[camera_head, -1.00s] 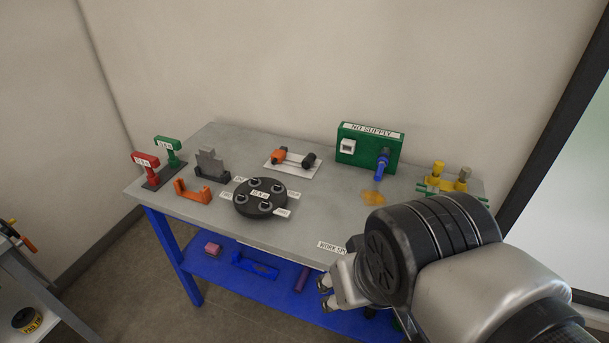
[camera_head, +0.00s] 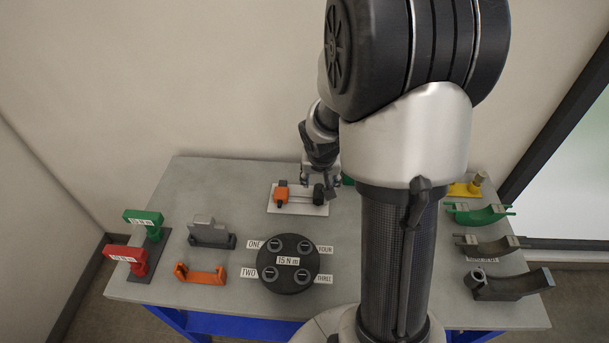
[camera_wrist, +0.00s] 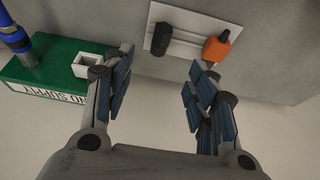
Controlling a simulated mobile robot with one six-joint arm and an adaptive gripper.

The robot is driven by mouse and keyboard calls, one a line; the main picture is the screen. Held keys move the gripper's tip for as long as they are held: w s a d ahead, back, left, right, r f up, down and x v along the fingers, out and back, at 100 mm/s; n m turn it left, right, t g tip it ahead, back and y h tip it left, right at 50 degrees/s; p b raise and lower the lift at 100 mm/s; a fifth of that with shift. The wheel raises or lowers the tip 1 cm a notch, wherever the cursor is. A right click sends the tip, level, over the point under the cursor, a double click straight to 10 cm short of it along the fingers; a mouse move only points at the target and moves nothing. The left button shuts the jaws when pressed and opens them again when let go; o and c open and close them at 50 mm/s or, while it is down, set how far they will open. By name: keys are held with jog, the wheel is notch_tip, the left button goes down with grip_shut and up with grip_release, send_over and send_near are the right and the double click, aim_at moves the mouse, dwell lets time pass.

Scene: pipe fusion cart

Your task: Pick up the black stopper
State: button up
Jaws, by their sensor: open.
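The black stopper (camera_head: 319,194) is a dark, short block at the right end of a rail on a white plate (camera_head: 297,208) towards the back of the table. In the wrist view the stopper (camera_wrist: 161,38) shows at the top, just beyond the fingertips and roughly between their lines. My gripper (camera_wrist: 160,72) is open and empty, with its two fingers apart on either side of the view. In the head view my gripper (camera_head: 320,178) hangs just above and behind the stopper, partly hidden by my own arm.
An orange block (camera_head: 281,195) sits on the same plate, left of the stopper. The green NO SUPPLY box (camera_wrist: 60,75) with a blue part is close to one finger in the wrist view. A round black disc (camera_head: 290,280) stands in front.

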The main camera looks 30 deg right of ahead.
jog(key=b, duration=0.4)
send_over(319, 197)
jog(key=s, duration=0.1)
jog(key=f, duration=0.9)
jog(key=shift+s+a+f, duration=0.2)
jog(key=shift+a+f, duration=0.2)
jog(key=shift+w+d+f, duration=0.1)
jog(key=shift+w+f, duration=0.15)
jog(key=shift+f, duration=0.15)
jog(key=b+x, duration=0.2)
jog(key=x, duration=0.1)
jog(key=b+x, duration=0.1)
jog(key=shift+s+a+f, duration=0.15)
jog(key=shift+a+f, duration=0.15)
jog(key=shift+f, duration=0.05)
jog(key=shift+d+f, duration=0.15)
jog(key=shift+f, duration=0.15)
jog(key=shift+r, duration=0.1)
jog(key=shift+c, duration=0.4)
jog(key=c, duration=1)
jog(key=shift+c, duration=0.2)
